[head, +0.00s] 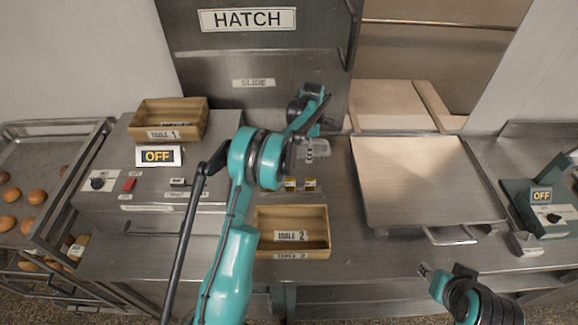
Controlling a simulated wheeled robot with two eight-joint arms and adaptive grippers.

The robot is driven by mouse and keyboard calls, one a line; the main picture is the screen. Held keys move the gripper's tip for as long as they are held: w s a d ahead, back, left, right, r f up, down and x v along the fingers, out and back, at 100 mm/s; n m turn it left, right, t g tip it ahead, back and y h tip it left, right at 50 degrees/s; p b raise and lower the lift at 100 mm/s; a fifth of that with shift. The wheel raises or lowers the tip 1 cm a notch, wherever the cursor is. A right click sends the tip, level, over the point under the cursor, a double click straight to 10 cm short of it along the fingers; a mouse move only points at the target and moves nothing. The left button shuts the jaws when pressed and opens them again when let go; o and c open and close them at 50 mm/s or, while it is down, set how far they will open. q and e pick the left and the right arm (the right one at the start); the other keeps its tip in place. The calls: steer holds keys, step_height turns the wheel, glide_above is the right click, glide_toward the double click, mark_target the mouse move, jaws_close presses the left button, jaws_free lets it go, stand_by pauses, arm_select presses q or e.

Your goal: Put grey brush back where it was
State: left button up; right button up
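I cannot make out a grey brush in the head view. My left arm rises through the middle of the picture and hides part of the counter. Its far end, with the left gripper (312,108), is in front of the hatch's lower part, and its fingers are not clear. My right arm shows at the lower right, in front of the counter's front edge. The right gripper (425,270) is small and turned so that its fingers cannot be told apart. I cannot see whether either gripper holds anything.
A wooden box labelled TABLE 1 (192,112) stands on the control unit at left. A box labelled TABLE 2 (318,248) sits near the counter's front. A large board (410,180) lies at right, beside a device with an OFF sign (541,196). Buns lie on a rack (60,135).

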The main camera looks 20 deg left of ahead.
arm_select(q)
steer(key=s+a+f, duration=0.1)
steer(key=a, duration=0.1)
steer(key=a+f, duration=0.1)
steer(key=a, duration=0.1)
steer(key=s+a+f, duration=0.1)
steer(key=a+f, duration=0.1)
steer(key=shift+s, duration=0.3)
steer(key=shift+a+f+b, duration=0.1)
steer(key=shift+f+b, duration=0.45)
steer(key=shift+f, duration=1.45)
steer(key=shift+f, duration=0.1)
steer(key=o, duration=1.2)
